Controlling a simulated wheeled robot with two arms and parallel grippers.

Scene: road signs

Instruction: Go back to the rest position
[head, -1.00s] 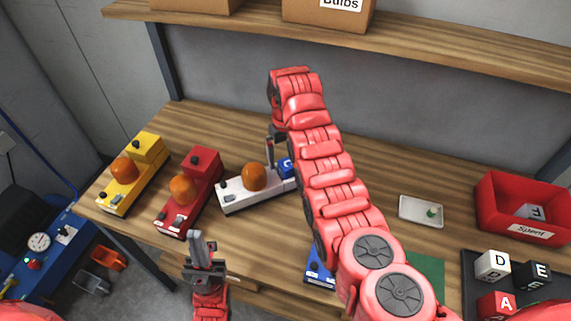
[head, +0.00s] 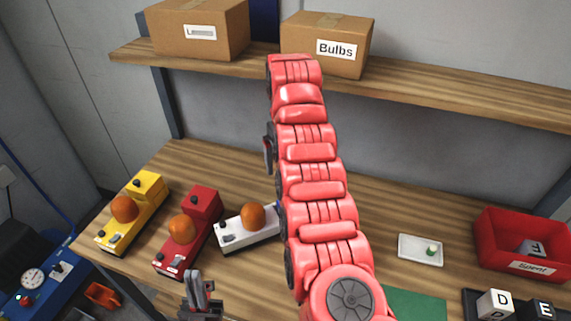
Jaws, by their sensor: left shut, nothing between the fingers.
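My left gripper (head: 197,291) is low in the head view, shut and empty, in front of the table edge, below the red sign unit. My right arm reaches up across the middle of the view. Only a dark sliver of my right gripper (head: 268,153) shows at the arm's left side, above the table; its fingers are hidden. The yellow unit (head: 146,207), the red unit (head: 205,208) and the white unit (head: 240,235) stand on the table (head: 185,160), each with an orange lamp. My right arm covers the white unit's right end.
A shelf (head: 450,95) with two cardboard boxes, one marked "Bulbs" (head: 325,50), runs above the table. At right are a white tray (head: 408,252) with a small green-based item, a red "Spent" bin (head: 500,232) and lettered cubes (head: 495,303). A green mat (head: 415,304) lies in front.

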